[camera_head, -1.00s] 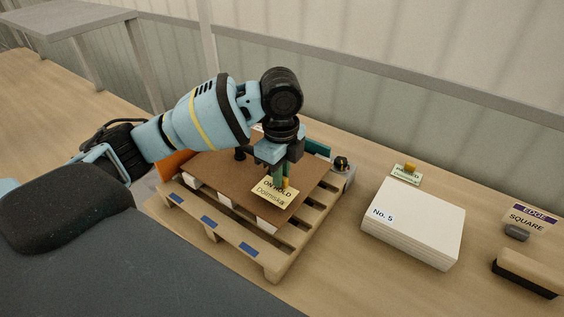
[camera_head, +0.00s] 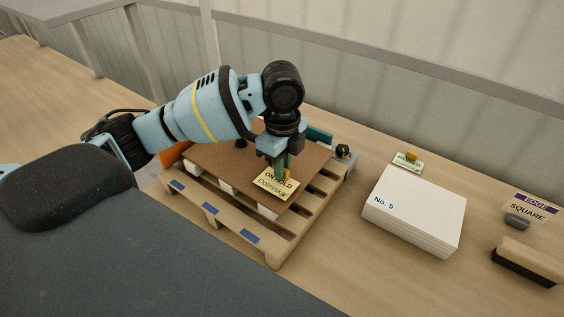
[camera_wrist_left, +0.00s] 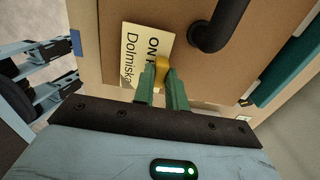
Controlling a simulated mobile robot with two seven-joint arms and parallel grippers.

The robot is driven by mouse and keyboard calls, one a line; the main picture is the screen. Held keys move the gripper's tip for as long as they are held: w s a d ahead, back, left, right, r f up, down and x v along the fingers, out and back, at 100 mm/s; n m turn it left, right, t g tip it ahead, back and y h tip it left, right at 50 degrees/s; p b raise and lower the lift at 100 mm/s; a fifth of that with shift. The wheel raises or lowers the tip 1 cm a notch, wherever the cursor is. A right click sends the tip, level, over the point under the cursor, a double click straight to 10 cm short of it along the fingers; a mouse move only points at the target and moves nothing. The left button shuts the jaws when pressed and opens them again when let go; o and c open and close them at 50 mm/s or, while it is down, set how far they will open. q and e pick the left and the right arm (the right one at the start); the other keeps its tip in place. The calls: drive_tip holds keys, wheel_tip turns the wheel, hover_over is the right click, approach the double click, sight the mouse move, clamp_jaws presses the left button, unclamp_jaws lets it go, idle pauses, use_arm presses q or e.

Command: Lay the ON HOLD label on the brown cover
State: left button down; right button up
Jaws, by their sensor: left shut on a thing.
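The ON HOLD label (camera_head: 275,186), cream with black print reading ON HOLD and Dolmiska, is at the front right part of the brown cover (camera_head: 215,162). My left gripper (camera_head: 283,172) is shut on the label's small yellow grip from above. In the left wrist view the green fingertips (camera_wrist_left: 162,88) close on the yellow grip, and the label (camera_wrist_left: 145,52) lies flat against the cover's face (camera_wrist_left: 195,75). I cannot tell whether it touches the cover or hovers just over it. My right gripper is not in view.
The cover rests on white blocks on a wooden pallet (camera_head: 222,223). A black handle (camera_wrist_left: 222,25) rises from the cover. To the right are a white stack marked No. 5 (camera_head: 415,208), another label (camera_head: 407,164), an EDGE SQUARE sign (camera_head: 530,207) and a brush (camera_head: 527,262).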

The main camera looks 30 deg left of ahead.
use_arm(q)
drive_tip(key=shift+f, duration=0.35)
drive_tip(key=c, duration=1.3)
unclamp_jaws()
drive_tip(key=shift+c, duration=0.2)
drive_tip(key=shift+r, duration=3.9)
drive_tip(key=shift+f, duration=0.1)
